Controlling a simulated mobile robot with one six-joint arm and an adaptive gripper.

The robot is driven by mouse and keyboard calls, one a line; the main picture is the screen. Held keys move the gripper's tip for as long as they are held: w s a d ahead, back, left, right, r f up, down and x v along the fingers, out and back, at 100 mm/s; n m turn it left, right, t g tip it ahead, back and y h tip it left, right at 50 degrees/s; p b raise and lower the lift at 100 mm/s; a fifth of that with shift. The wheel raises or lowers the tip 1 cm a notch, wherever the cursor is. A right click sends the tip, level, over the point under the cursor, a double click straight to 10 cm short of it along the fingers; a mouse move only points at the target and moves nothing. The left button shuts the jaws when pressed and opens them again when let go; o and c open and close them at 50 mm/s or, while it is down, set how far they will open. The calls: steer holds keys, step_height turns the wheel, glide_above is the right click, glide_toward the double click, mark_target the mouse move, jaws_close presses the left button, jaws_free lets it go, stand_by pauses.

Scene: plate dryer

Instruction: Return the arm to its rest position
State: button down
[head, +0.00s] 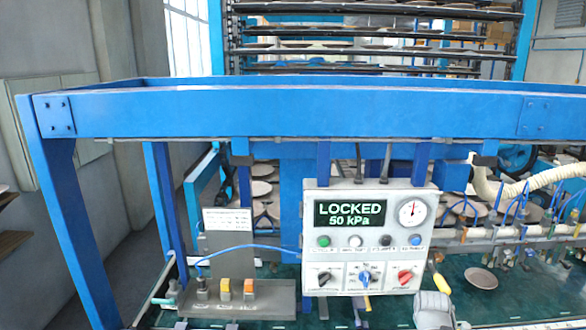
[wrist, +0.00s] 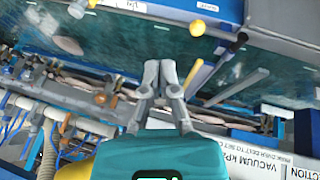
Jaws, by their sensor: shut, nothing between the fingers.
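My gripper (wrist: 159,70) shows in the wrist view with its two grey fingers close together and nothing between them. The fingers point away from the teal gripper body, over a green surface (wrist: 120,42), and touch nothing that I can see. A grey rounded part of my arm shows at the bottom right of the head view, beside the control box (head: 370,240). I cannot make out the fingertips in the head view.
The control box reads "LOCKED 50 kPa". Left of it is a grey bracket with orange and yellow blocks (head: 236,292). A blue beam (head: 300,112) crosses above. A white hose (head: 520,188) and a plate (head: 481,278) are at the right.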

steer(key=s+a+f+g+y, duration=0.1)
steer(key=s+a+f+g, duration=0.1)
steer(key=a, duration=0.9)
steer(key=s+a+f+m+g+y+b, duration=0.1)
steer(key=s+a+g+y, duration=0.1)
steer(key=a, duration=0.9)
steer(key=shift+s+a+f+g, duration=0.25)
steer(key=shift+f+g, duration=0.15)
